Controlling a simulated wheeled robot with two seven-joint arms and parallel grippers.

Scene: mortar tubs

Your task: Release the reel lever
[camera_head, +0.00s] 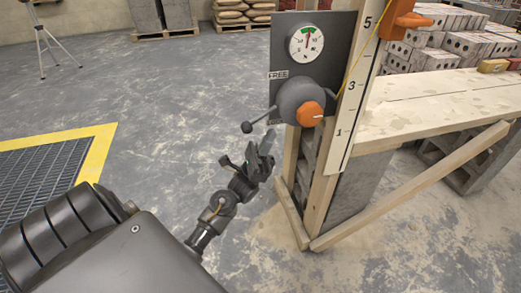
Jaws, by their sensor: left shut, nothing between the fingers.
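The reel (299,97) is a grey round housing with an orange knob (310,114), mounted on a dark panel (322,70) fixed to a wooden post. Its lever (259,119) sticks out to the lower left and ends in a dark ball. The panel carries a "FREE" label and a round dial (306,43) with a red needle near the top of its green zone. My left gripper (264,143) is below the lever ball, shut and empty, apart from the lever in the picture. My right gripper is not in view.
A marked wooden post (350,95) with a yellow line stands right of the panel. A plank top (440,100) and a diagonal brace (410,187) extend right. A yellow-edged floor grate (40,175) lies left.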

